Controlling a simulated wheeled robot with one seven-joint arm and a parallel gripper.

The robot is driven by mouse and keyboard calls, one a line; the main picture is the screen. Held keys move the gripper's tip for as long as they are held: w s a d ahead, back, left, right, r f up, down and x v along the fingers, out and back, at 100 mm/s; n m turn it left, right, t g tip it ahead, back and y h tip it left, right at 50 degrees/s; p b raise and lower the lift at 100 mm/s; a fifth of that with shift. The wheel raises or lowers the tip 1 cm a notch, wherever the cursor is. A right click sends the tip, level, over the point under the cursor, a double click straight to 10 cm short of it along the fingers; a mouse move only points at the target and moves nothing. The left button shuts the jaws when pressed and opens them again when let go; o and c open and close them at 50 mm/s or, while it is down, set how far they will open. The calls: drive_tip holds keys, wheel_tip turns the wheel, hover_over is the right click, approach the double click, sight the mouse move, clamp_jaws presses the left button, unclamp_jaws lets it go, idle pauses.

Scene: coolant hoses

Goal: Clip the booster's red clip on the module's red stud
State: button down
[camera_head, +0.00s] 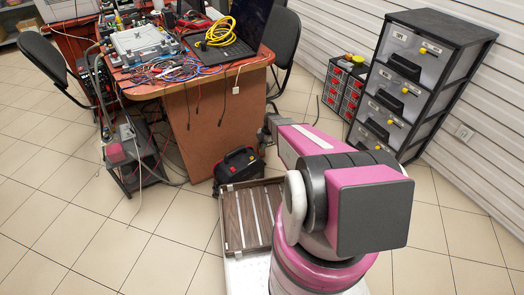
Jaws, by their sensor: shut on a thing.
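A black and red portable box with a handle (238,168), which looks like the booster, stands on the floor by the desk's right end. A silver case (141,43) lies on the cluttered desk among wires; I cannot tell whether it is the module. The red clip and the red stud cannot be made out. My pink and grey arm reaches from the lower right toward the desk's right end.
The red-topped desk (240,66) carries a laptop (243,28), a coiled yellow cable (219,33) and tangled wires. A drawer cabinet (425,75) and a small red-drawer unit (343,88) stand at right. A slatted wooden tray (250,215) lies beside my base.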

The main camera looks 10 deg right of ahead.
drive_tip(key=shift+r, duration=1.1)
